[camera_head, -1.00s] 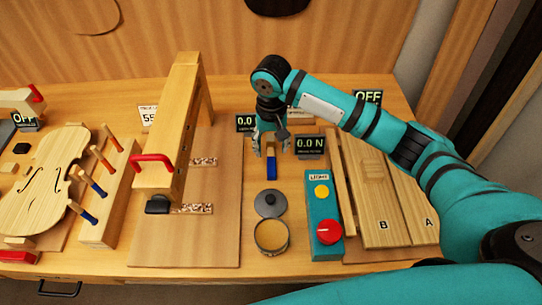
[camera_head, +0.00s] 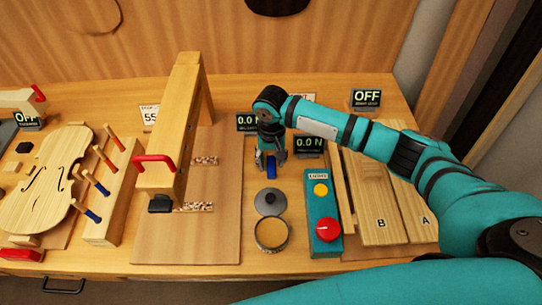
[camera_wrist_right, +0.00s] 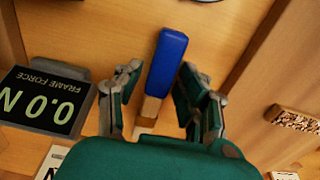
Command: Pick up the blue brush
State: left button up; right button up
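The blue brush (camera_head: 271,171), a blue block with a wooden part, is on the bench below my right gripper. In the right wrist view the brush (camera_wrist_right: 167,62) extends between the two fingers. My right gripper (camera_head: 270,165) is open, with its fingers on either side of the brush. In the wrist view the gripper (camera_wrist_right: 156,88) shows a gap on the left of the brush, while the right finger is close to it. The brush's wooden end is partly hidden by the gripper body. My left gripper is not in view.
A round tin (camera_head: 271,235) and its dark lid (camera_head: 270,202) are in front of the brush. A teal switch box (camera_head: 323,222) stands to the right. Readout displays (camera_head: 309,146) stand near the gripper. A wooden press (camera_head: 168,130) and violin body (camera_head: 45,185) are left.

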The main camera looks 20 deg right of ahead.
aim_at(271, 161)
grip_shut()
jog(key=shift+r, duration=0.1)
notch_tip(271, 161, up, 10)
jog(key=b, duration=0.1)
dwell(0.4)
